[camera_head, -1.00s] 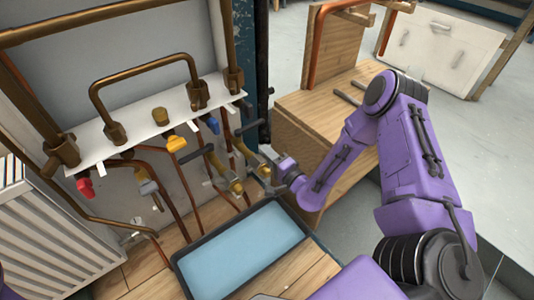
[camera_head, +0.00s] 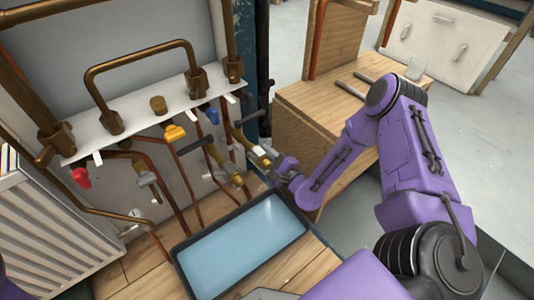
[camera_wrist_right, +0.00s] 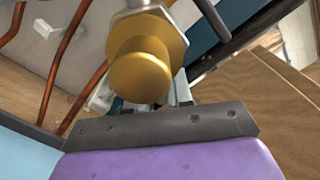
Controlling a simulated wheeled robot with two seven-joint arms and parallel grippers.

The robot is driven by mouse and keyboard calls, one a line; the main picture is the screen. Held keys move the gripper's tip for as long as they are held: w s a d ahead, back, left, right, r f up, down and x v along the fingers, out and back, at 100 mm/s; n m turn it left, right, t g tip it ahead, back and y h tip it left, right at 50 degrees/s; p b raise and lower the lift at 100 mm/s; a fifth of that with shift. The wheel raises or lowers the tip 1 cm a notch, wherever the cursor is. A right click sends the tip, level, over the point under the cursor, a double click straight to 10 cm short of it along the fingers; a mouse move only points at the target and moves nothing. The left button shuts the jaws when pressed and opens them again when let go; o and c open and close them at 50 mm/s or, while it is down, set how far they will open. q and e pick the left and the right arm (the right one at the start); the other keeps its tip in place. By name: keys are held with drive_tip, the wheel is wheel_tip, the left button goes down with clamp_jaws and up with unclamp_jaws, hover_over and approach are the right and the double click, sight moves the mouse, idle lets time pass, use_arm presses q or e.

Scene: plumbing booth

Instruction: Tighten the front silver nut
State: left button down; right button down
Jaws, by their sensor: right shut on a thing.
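The front silver nut (camera_wrist_right: 172,38) is a hexagonal metal nut behind a round brass fitting (camera_wrist_right: 140,75) in the right wrist view. In the head view, a brass fitting (camera_head: 240,140) hangs at the right end of the pipe row, and my right gripper (camera_head: 266,157) is at its lower end. The gripper is shut on the nut, as far as I can tell. The brass fitting hides most of the fingers in the wrist view, so the exact contact is unclear. My left gripper is not in view.
A blue-bottomed tray (camera_head: 245,245) lies below the pipes. Red (camera_head: 82,178), yellow (camera_head: 174,132) and blue (camera_head: 211,115) valve handles hang under the white pipe shelf (camera_head: 130,122). A wooden bench (camera_head: 325,115) stands right of the gripper. A white radiator (camera_head: 50,235) is at left.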

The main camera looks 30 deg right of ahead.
drive_tip(key=shift+s+f, duration=0.1)
idle(0.4)
drive_tip(key=c, duration=1.1)
unclamp_jaws()
drive_tip(key=shift+a, duration=0.1)
